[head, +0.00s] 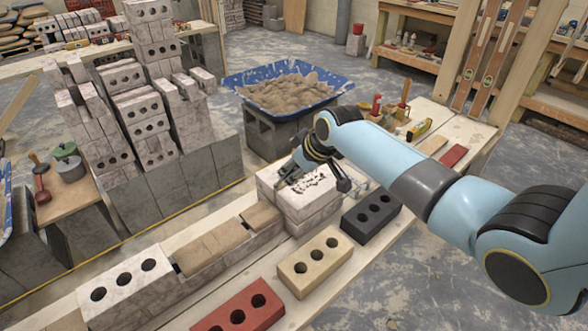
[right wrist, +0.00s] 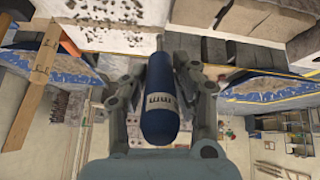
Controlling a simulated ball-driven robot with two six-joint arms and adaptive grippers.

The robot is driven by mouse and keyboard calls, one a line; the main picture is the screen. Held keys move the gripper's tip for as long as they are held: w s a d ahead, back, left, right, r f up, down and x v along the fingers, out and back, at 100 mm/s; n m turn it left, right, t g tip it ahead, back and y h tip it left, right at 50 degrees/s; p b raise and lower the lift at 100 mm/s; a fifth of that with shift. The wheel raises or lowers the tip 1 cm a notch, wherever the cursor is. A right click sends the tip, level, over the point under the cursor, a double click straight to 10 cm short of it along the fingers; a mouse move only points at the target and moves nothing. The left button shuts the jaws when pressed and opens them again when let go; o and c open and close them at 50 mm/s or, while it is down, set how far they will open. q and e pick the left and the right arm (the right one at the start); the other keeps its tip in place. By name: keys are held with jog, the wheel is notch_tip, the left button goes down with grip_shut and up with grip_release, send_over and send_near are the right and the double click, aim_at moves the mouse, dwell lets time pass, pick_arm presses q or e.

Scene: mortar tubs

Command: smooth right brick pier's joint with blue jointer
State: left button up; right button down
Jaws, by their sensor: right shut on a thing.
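The right brick pier (head: 296,206) is whitish grey with dark mortar specks on its top. It stands on the plank bench in the middle of the head view. My right gripper (head: 302,166) is over its back edge, fingers pointing down and left. In the right wrist view, the right gripper (right wrist: 158,82) is shut on the blue jointer (right wrist: 158,105), whose thick handle lies between the fingers. Its thin metal shank (right wrist: 159,43) points up towards the pale, speckled surface there. Whether its tip touches the joint cannot be told. My left gripper is not in view.
Brown blocks (head: 215,243) run from the pier to a pale brick (head: 126,290). Black (head: 371,215), tan (head: 316,262) and red (head: 238,310) bricks lie in front. A blue tub (head: 240,82) of mortar stands behind. Tools, including a yellow level (head: 419,130), lie at the back right.

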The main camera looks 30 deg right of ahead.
jog(key=shift+f+b, duration=0.3)
jog(key=shift+f, duration=0.3)
dwell(0.6)
